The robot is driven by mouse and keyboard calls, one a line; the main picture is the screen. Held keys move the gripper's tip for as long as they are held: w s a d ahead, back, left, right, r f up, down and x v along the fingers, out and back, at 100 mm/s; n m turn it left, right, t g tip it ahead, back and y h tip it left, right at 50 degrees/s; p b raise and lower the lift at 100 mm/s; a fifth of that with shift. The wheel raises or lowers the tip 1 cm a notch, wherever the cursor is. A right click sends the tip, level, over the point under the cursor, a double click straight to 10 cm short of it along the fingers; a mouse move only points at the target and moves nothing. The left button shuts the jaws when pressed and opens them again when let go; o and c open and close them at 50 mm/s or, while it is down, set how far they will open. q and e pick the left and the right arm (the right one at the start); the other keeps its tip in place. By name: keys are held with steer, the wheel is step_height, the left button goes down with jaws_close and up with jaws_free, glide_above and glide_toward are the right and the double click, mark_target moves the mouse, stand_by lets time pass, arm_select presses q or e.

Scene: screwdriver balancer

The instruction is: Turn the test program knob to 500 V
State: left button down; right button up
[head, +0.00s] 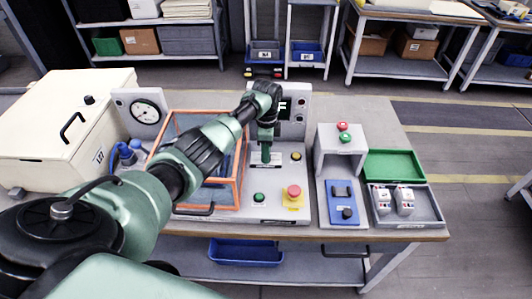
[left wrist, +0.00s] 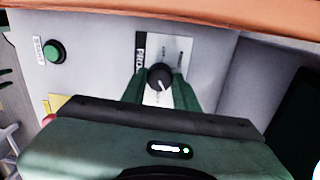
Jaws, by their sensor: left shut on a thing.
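The test program knob (left wrist: 159,76) is a small round black knob on a pale plate with a dark strip lettered "PRO…" (left wrist: 140,55). It shows in the left wrist view, with a pale pointer mark on its face; the scale text is too small to read. My left gripper (left wrist: 158,88) has its green fingers on both sides of the knob and is shut on it. In the head view the left gripper (head: 266,158) points down at the grey test panel (head: 273,208) and hides the knob. My right gripper is not in view.
An orange-framed clear guard (head: 241,190) stands left of my gripper. A green button (head: 259,198), a red emergency stop (head: 293,193) and a yellow button (head: 296,156) are close by. A grey button stand (head: 325,140) and a green tray (head: 395,164) lie to the right.

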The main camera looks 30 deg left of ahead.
arm_select(q)
steer(key=m, duration=0.5)
steer(key=shift+m, duration=0.4)
steer(key=shift+s+d+b, duration=0.1)
steer(key=shift+b, duration=0.2)
steer(key=shift+f, duration=0.1)
steer(key=c, duration=1.1)
jaws_free()
steer(key=r, duration=0.5)
steer(key=r+b, duration=0.1)
steer(key=r, duration=0.1)
steer(key=shift+w+r, duration=0.3)
steer(key=shift+r, duration=0.1)
steer(key=shift+r, duration=0.1)
